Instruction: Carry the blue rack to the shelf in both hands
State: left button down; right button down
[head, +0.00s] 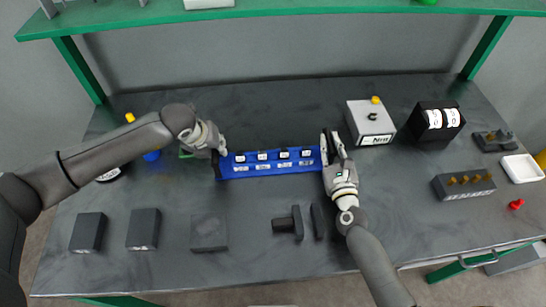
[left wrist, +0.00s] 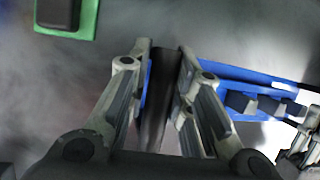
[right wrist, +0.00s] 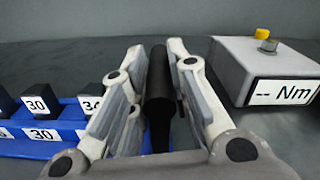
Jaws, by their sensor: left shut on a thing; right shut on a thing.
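The blue rack (head: 270,170) lies across the middle of the head view and holds several black blocks with white labels. It also shows in the left wrist view (left wrist: 235,76) and the right wrist view (right wrist: 70,117). My left gripper (head: 219,148) is at its left end, shut on a black upright handle (left wrist: 160,95). My right gripper (head: 334,140) is at its right end, shut on another black handle (right wrist: 158,90). I cannot tell whether the rack touches the bench. The green shelf (head: 290,10) runs above the bench at the back.
A grey "Nm" box (head: 370,122) with a yellow knob stands right of the rack. A black counter box (head: 435,122) is further right. Dark blocks (head: 209,233) lie along the front of the grey bench (head: 270,275). Green posts (head: 82,70) carry the shelf.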

pick_arm(q)
jog(key=shift+d, duration=0.1)
dwell(0.4)
jog(key=shift+w+r, duration=0.2)
jog(key=shift+r, duration=0.05)
pick_arm(e)
jog(key=shift+w+r, duration=0.15)
jog(key=shift+r, duration=0.1)
pick_arm(q)
jog(key=shift+r, duration=0.1)
pick_arm(e)
jog(key=shift+r, duration=0.1)
